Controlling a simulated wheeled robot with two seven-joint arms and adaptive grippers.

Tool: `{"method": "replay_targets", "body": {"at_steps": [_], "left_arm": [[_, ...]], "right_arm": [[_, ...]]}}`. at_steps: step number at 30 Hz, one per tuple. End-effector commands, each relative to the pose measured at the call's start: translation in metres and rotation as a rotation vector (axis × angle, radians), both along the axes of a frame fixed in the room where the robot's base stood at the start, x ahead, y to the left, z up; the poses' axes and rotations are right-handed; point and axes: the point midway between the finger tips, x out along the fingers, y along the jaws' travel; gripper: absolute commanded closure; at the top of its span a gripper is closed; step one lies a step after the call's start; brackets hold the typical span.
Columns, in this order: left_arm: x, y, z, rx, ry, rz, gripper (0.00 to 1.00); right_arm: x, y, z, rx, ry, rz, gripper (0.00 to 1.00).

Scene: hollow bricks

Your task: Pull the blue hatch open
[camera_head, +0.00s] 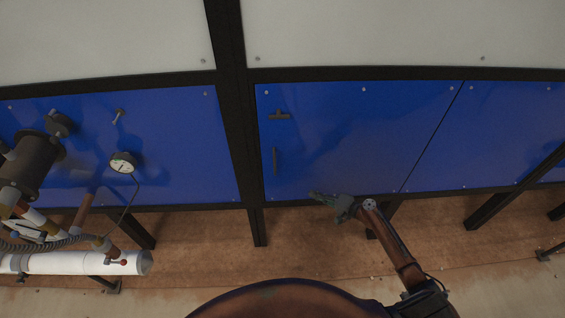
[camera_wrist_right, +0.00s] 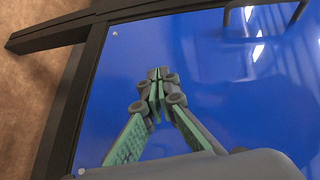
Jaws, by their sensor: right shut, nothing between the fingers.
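The blue hatch (camera_head: 350,135) is a panel in a dark frame, and it looks flush with the frame. A dark upright bar handle (camera_head: 275,161) and a small T-shaped latch (camera_head: 279,115) sit near its left edge. My right gripper (camera_head: 318,197) is near the hatch's lower edge, below and right of the handle. In the right wrist view its fingers (camera_wrist_right: 155,88) are together and empty in front of the blue surface (camera_wrist_right: 220,110). A bar handle (camera_wrist_right: 262,6) shows at the top, apart from the fingers. My left gripper is not in view.
Pipes (camera_head: 75,262) and a round gauge (camera_head: 123,163) stand before the left blue panel (camera_head: 190,150). A dark post (camera_head: 230,90) separates that panel from the hatch. Dark legs (camera_head: 490,208) stand below the panels. The brown floor (camera_head: 310,230) between the legs is mostly clear.

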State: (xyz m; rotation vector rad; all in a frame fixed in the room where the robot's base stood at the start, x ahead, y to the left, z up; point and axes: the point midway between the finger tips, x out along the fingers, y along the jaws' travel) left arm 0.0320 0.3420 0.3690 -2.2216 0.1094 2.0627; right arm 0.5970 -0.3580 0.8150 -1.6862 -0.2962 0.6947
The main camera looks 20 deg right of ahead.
Motion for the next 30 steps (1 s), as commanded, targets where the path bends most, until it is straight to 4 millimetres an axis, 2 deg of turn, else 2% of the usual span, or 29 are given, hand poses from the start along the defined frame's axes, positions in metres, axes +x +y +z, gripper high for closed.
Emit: {"method": "replay_targets", "body": {"at_steps": [1,3,6,9,13,24,30], "left_arm": [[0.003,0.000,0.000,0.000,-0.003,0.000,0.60],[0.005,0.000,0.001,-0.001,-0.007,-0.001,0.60],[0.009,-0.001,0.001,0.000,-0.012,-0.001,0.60],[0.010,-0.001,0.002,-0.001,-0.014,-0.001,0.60],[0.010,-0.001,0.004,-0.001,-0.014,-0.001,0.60],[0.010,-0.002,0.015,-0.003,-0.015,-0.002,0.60],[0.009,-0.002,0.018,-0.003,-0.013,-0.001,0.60]], "right_arm": [[0.011,0.011,0.040,0.058,-0.044,0.031,1.00],[0.019,0.025,0.086,0.134,-0.091,0.070,1.00],[0.023,0.040,0.131,0.208,-0.135,0.113,1.00],[0.024,0.049,0.154,0.247,-0.155,0.138,1.00],[0.031,0.058,0.162,0.261,-0.163,0.145,1.00],[0.077,0.101,0.161,0.258,-0.162,0.143,1.00],[0.092,0.115,0.159,0.258,-0.160,0.142,1.00]]}}
